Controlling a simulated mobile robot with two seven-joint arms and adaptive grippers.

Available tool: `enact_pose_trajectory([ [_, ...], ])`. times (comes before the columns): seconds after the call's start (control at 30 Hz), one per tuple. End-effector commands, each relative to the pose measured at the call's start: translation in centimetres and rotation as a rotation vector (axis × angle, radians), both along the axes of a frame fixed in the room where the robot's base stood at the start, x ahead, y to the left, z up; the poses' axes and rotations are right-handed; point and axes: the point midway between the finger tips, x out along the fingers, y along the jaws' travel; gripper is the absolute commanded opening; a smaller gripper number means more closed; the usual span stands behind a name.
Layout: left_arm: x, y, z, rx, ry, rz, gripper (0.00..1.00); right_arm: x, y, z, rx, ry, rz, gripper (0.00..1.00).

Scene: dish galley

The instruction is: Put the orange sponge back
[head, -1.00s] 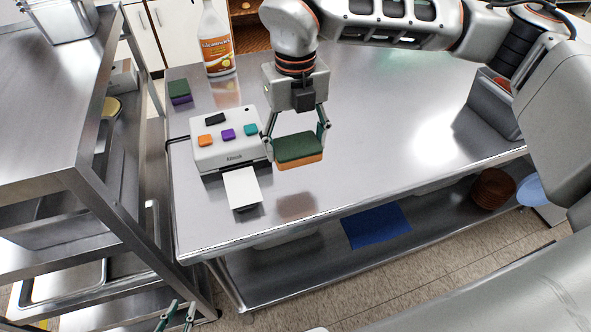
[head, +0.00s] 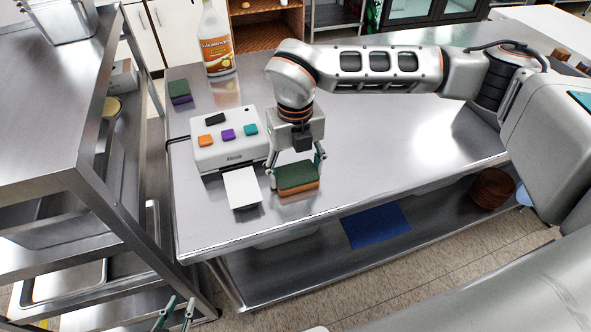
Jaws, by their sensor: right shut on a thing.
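The orange sponge (head: 298,187) has a dark green top layer and lies flat between the fingers of my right gripper (head: 297,168). That gripper points down and is shut on the sponge's two ends. The sponge is at or just above the steel table (head: 380,140), near its front edge; I cannot tell if it touches. Its reflection shows right below it. My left gripper (head: 176,316) shows only its fingertips at the bottom edge; they stand apart with nothing between them.
A white box (head: 228,150) with coloured buttons and a white sheet (head: 242,188) stands left of the sponge. A purple sponge (head: 181,100) with a green top and a labelled bottle (head: 216,45) stand at the back left. A steel rack (head: 60,140) is at the left.

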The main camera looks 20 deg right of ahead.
Motion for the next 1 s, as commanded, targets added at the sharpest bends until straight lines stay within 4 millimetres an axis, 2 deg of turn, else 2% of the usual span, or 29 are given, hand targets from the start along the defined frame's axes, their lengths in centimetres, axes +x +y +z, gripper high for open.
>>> enact_pose_trajectory([
  [0.07,-0.1,0.0,-0.2,0.001,0.002,0.0,0.24,0.0,0.0,-0.3,0.0,0.0,0.0,0.41],
  [0.1,-0.1,0.0,-0.3,0.001,0.002,0.0,0.24,0.0,0.0,-0.3,0.0,0.0,0.0,0.67],
  [0.17,-0.1,0.0,-0.2,0.001,0.002,0.0,0.24,0.0,0.0,-0.2,0.0,0.0,0.0,0.81],
  [0.47,0.0,0.0,-0.1,0.0,0.0,0.0,0.24,0.0,0.0,-0.2,0.0,0.0,0.0,0.81],
  [0.63,0.1,0.0,0.2,0.0,-0.003,0.0,0.24,0.1,0.0,0.7,0.0,-0.003,0.0,0.81],
  [0.77,0.1,0.0,0.1,-0.001,-0.005,0.0,0.24,0.1,0.0,2.8,0.0,-0.005,0.0,0.81],
  [1.0,0.0,0.0,-0.2,-0.001,-0.003,0.0,0.24,0.1,0.0,7.8,0.0,-0.006,0.0,0.81],
])
